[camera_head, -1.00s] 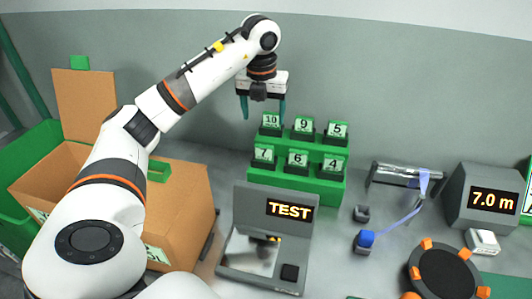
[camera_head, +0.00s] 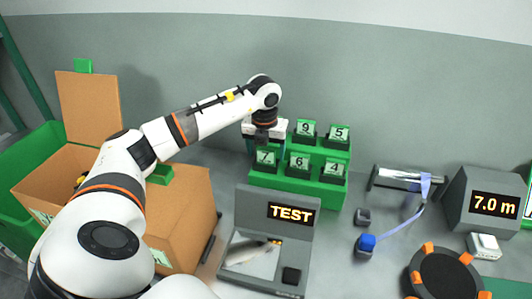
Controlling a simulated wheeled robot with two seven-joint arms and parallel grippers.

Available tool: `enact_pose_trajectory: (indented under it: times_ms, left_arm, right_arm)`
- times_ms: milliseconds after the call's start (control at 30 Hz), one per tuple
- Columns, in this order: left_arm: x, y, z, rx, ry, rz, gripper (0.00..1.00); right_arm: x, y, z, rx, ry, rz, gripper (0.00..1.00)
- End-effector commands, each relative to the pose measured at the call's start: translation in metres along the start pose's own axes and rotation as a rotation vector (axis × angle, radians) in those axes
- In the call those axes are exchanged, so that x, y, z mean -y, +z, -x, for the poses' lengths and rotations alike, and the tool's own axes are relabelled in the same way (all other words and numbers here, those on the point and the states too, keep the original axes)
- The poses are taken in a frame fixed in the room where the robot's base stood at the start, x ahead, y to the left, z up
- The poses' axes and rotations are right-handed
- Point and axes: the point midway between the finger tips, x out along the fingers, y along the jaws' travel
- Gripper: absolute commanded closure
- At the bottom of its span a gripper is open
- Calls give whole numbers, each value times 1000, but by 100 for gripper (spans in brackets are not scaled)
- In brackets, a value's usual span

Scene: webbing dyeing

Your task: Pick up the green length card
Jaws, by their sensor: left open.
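In the back row I see card 9 (camera_head: 305,128) and card 5 (camera_head: 338,133). In the front row stand card 7 (camera_head: 265,158), card 6 (camera_head: 299,163) and card 4 (camera_head: 333,168). My left gripper (camera_head: 266,148) is open and lowered, pointing down at the left end of the back row. It hides the card 10 spot there, and I cannot tell whether its fingers touch that card. My right gripper is not in view.
A cardboard box (camera_head: 182,213) stands at left. A display reading 7.0 m (camera_head: 492,205), a metal roller (camera_head: 400,179) with blue webbing and a round orange-tabbed black fixture (camera_head: 446,274) are at right.

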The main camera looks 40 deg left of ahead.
Motion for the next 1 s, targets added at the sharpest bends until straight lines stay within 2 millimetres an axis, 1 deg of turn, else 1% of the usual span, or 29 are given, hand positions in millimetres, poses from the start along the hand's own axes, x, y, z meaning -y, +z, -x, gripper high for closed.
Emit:
enact_pose_trajectory:
  times_ms: [100,267,300,367,500,567,600,867,967,1000]
  left_arm:
    - [0,0,-7,0,0,0,25]
    - [0,0,-7,-1,0,-1,25]
    - [0,0,-7,-1,0,-1,27]
    - [0,0,-7,-1,0,-1,37]
    - [0,0,-7,0,0,-1,60]
    - [0,0,-7,0,0,-1,70]
    - [0,0,-7,0,0,-1,73]
    - [0,-1,-4,-2,1,0,73]
    - [0,-3,7,-4,2,0,73]
    - [0,-3,14,-4,2,0,73]
  right_arm:
    - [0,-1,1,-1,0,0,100]
    - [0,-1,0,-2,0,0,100]
    - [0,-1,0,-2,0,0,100]
    - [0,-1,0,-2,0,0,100]
    - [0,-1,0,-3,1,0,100]
    - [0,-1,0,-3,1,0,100]
    - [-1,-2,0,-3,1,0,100]
    - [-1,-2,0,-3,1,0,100]
    - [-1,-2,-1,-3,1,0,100]
    - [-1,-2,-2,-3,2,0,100]
